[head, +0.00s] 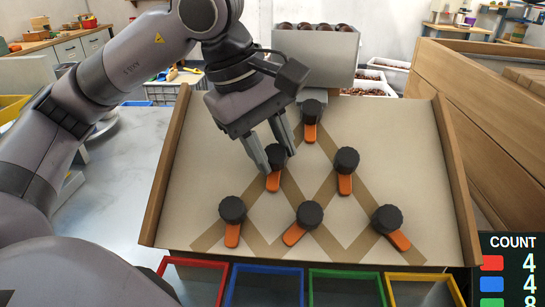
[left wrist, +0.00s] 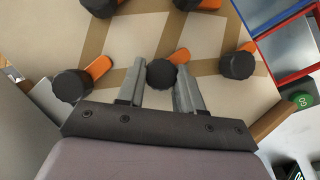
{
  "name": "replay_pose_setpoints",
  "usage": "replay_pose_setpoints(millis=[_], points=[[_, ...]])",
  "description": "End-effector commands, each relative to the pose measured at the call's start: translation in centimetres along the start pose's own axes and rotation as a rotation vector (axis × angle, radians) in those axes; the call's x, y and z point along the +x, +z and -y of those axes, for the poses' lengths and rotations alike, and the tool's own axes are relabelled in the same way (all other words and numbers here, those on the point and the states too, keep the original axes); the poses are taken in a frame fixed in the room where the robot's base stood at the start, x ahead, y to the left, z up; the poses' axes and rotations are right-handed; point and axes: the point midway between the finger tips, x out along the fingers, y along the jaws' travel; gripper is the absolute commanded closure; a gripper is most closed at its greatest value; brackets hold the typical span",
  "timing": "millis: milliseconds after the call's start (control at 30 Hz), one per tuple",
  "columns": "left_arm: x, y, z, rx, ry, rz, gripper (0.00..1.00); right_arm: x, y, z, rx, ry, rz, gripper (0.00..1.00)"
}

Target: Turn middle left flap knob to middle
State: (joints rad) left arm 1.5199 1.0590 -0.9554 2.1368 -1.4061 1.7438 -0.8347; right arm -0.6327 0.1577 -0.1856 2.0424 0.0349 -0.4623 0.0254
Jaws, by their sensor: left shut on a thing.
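The middle left flap knob (head: 278,155) is a black round knob on the sloped board (head: 220,140). Its orange flap (head: 273,182) points down the board, leaning slightly left. My left gripper (head: 268,151) is shut on this knob, one finger on each side. The left wrist view shows the knob (left wrist: 161,74) between the fingertips, its orange flap (left wrist: 180,56) sticking out past them. My right gripper is in neither view.
Other black knobs with orange flaps stand close by: the top one (head: 312,107), the middle right one (head: 347,160) and several in the bottom row. A grey chestnut hopper (head: 315,62) is behind the board. Coloured bins, including a red one (head: 190,263), line its lower edge.

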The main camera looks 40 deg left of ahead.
Motion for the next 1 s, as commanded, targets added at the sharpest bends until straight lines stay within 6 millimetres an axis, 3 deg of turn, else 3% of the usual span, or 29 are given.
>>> replay_pose_setpoints(millis=[600,633,700,1000], points=[[-0.08,-0.10,0.06,-0.044,0.023,-0.003,0.95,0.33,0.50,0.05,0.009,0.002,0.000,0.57],[-0.08,-0.10,0.06,-0.044,0.023,-0.002,0.58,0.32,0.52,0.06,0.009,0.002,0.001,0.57],[-0.07,-0.09,0.05,-0.044,0.023,-0.002,0.40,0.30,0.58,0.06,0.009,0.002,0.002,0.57],[-0.19,-0.03,0.02,-0.042,0.024,0.000,0.40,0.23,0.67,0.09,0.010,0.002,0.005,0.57]])
